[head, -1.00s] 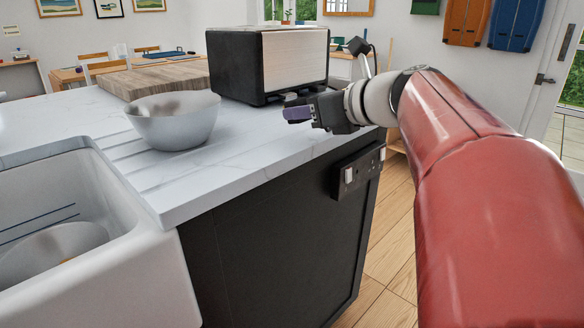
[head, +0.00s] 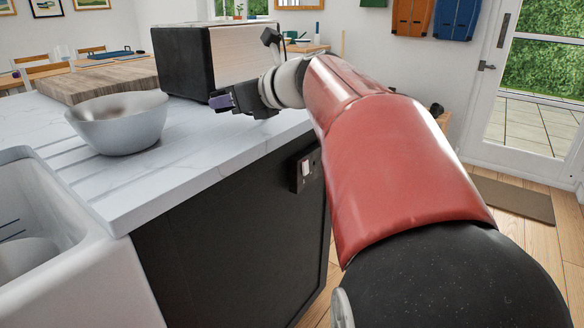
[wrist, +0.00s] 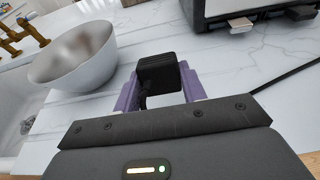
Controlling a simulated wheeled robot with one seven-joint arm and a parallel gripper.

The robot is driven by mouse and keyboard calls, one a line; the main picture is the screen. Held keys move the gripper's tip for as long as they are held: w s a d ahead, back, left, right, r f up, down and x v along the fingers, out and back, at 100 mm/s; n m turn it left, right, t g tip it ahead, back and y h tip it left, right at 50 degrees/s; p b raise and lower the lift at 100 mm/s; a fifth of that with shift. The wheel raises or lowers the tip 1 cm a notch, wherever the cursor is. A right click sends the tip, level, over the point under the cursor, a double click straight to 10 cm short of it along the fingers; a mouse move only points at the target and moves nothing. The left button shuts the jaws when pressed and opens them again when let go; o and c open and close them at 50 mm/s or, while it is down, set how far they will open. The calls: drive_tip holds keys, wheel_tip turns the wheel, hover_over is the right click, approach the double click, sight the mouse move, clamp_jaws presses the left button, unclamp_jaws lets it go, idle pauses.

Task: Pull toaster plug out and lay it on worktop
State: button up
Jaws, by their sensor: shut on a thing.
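My gripper (head: 222,102) is shut on a black plug (wrist: 158,74), which sits between its purple fingers in the wrist view. In the head view the plug is too small and hidden to make out. The gripper is over the white marble worktop (head: 190,135), in front of the toaster (head: 183,62), a black box with a steel side. The wrist view shows part of the toaster (wrist: 222,14) at the top. A dark socket plate (head: 305,170) with a white switch is on the cabinet's side, clear of the gripper. I cannot tell whether the plug touches the worktop.
A grey bowl (head: 120,122) stands left of the gripper, near the white sink (head: 75,255). A wooden board (head: 100,80) lies behind the bowl. A black cable (wrist: 285,77) runs across the worktop at right in the wrist view. Bare worktop lies between bowl and toaster.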

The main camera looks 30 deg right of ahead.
sight(235, 131)
drive_tip(key=shift+f, duration=0.1)
idle(0.3)
drive_tip(key=shift+f+b, duration=1.2)
drive_tip(key=shift+f, duration=0.5)
drive_tip(key=o, duration=1.4)
drive_tip(key=shift+c, duration=0.2)
drive_tip(key=v, duration=0.7)
drive_tip(key=shift+s+r, duration=0.15)
drive_tip(key=shift+s, duration=0.2)
